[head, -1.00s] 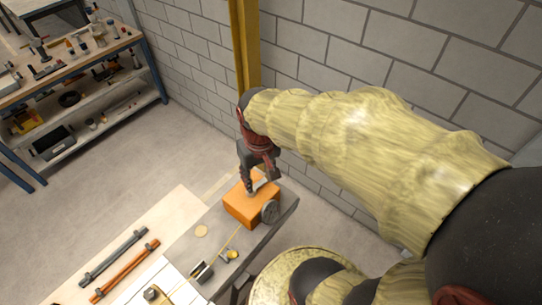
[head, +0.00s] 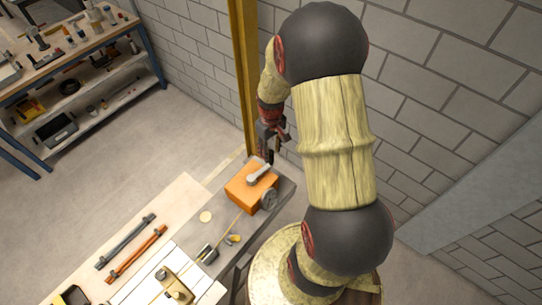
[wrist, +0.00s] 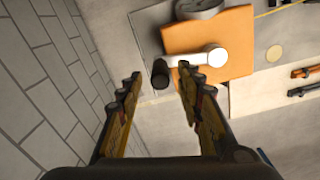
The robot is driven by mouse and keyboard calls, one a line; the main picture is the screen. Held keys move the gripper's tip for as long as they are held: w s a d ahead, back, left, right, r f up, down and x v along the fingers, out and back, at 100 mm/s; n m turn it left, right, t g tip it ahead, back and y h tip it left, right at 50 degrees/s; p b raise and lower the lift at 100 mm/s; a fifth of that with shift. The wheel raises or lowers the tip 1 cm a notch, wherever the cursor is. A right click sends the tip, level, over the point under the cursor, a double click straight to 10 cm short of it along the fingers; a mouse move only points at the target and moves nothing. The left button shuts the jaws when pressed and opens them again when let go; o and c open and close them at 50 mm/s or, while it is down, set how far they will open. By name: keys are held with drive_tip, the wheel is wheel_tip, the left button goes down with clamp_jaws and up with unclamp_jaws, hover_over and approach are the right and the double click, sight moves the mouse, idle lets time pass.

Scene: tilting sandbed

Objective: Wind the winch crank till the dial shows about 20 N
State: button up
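The winch is an orange box (head: 250,188) at the far end of the grey bench top, and its pale crank arm (head: 259,174) lies across its top. In the wrist view the crank arm (wrist: 195,60) runs from its round hub to a black handle (wrist: 160,74). My gripper (head: 267,150) is beyond the box in the head view. In the wrist view its spread fingers (wrist: 160,75) appear either side of the handle, not touching it; the height gap is unclear. A grey round part (head: 268,201) is on the box's side. I can read no dial value.
A line runs from the winch along the bench to small metal fittings (head: 207,254). A dark bar (head: 126,241) and an orange bar (head: 136,254) lie at left. A yellow post (head: 244,70) and block wall stand behind; shelves are far left.

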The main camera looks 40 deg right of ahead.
sight(271, 157)
drive_tip(key=shift+f, duration=2.05)
clamp_jaws()
